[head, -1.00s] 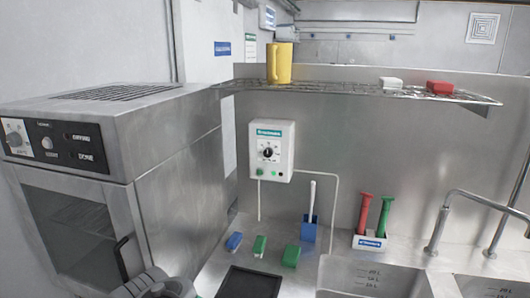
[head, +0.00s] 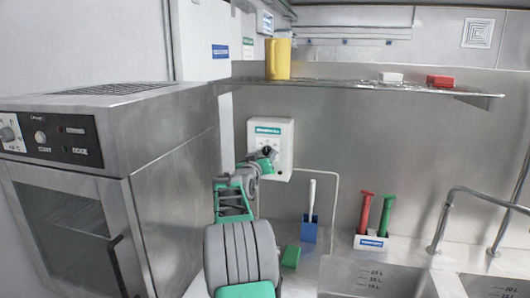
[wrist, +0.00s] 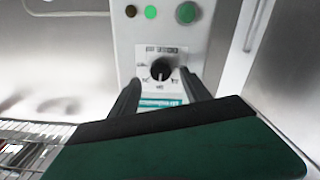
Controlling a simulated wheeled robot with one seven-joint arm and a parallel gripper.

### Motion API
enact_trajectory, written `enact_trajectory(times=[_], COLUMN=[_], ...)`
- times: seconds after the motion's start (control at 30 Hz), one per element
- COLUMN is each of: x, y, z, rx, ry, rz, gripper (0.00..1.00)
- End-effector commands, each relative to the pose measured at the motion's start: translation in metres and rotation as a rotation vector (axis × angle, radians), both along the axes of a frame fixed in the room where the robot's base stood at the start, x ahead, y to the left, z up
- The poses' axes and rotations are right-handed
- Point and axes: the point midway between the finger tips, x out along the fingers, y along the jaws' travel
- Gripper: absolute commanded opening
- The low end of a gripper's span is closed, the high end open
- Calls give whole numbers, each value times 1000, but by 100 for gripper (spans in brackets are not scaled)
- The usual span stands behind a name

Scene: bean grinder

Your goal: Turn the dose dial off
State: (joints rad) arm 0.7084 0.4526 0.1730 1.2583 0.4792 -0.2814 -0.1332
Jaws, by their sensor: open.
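The dose dial (wrist: 160,68) is a round black knob on the white control box (head: 285,132) fixed to the steel back wall. In the wrist view the box appears upside down, and a light mark shows on the knob. My gripper (wrist: 161,82) is open, with one dark finger on each side of the dial's near edge. I cannot tell whether the fingers touch it.
On the box, a green button (wrist: 186,12) and small lamps (wrist: 150,11) sit close to the dial. A wire shelf (head: 350,87) with a yellow jug (head: 278,58) runs above. The oven (head: 110,170) stands close on the left. A blue holder (head: 309,230) with a white-handled brush stands below right.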

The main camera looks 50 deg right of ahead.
Motion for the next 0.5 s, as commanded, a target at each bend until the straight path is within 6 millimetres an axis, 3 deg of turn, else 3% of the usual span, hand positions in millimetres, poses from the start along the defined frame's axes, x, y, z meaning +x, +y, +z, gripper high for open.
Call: enact_trajectory(times=[0.2, 0.5], x=[12, 14], y=[-27, -29], z=[2, 0], rx=[2, 2], ry=[0, -2], rz=[2, 3], gripper=[55, 55])
